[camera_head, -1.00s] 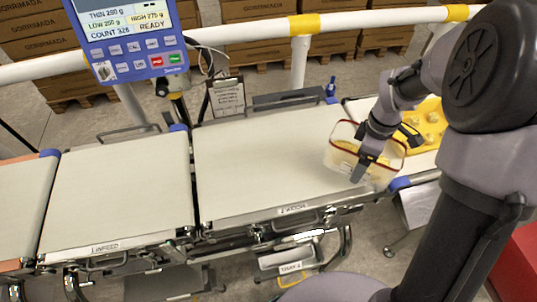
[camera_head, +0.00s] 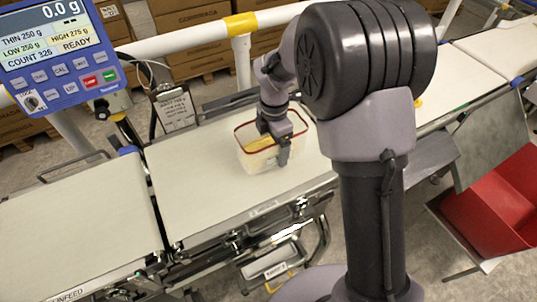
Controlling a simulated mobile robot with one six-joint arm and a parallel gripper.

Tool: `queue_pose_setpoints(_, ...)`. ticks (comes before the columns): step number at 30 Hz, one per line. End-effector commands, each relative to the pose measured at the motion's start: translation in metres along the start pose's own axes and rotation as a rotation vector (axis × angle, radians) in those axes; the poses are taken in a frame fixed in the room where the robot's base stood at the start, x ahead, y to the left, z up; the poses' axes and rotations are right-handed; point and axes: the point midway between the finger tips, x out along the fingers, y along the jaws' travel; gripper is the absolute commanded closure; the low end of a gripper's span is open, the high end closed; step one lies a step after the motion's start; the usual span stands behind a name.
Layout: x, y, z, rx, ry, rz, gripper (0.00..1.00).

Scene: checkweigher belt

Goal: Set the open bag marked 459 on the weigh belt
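A clear, open-topped bag (camera_head: 254,160) with a red rim and yellow contents is over the right part of the pale weigh belt (camera_head: 190,195). It looks upright. No 459 marking is readable on it. My gripper (camera_head: 281,150) is at the bag's near right side, with one finger showing outside the wall and the other hidden. It appears shut on the bag's rim or wall. I cannot tell whether the bag's bottom touches the belt. The blue display (camera_head: 60,50) reads 0.0 g and READY.
The infeed belt (camera_head: 75,235) lies left of the weigh belt, across a narrow gap. A white rail (camera_head: 190,40) runs behind. The outfeed belt (camera_head: 465,75) continues right, behind my arm. A red bin (camera_head: 500,205) stands at right. The weigh belt's left part is clear.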

Motion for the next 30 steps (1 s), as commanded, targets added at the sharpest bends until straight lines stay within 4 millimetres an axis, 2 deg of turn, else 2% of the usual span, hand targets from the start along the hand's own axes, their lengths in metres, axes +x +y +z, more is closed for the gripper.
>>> queue_pose_setpoints(2,0.002,0.008,-0.008,-0.001,0.0,0.002,0.61)
queue_pose_setpoints(6,0.036,0.008,-0.009,0.0,0.0,-0.001,0.61)
queue_pose_setpoints(7,0.039,0.008,-0.009,0.0,0.0,0.0,0.61)
queue_pose_setpoints(17,0.039,0.008,-0.009,0.001,0.0,0.0,0.61)
queue_pose_setpoints(18,0.039,0.008,-0.009,0.001,0.001,0.0,0.07)
queue_pose_setpoints(19,0.039,0.008,-0.009,0.001,0.001,0.0,0.01)
queue_pose_setpoints(26,0.038,0.007,-0.008,0.001,0.0,0.0,0.0)
queue_pose_setpoints(28,0.033,0.008,-0.008,0.001,0.0,0.001,0.0)
queue_pose_setpoints(30,0.018,0.008,-0.008,0.001,0.0,0.002,0.0)
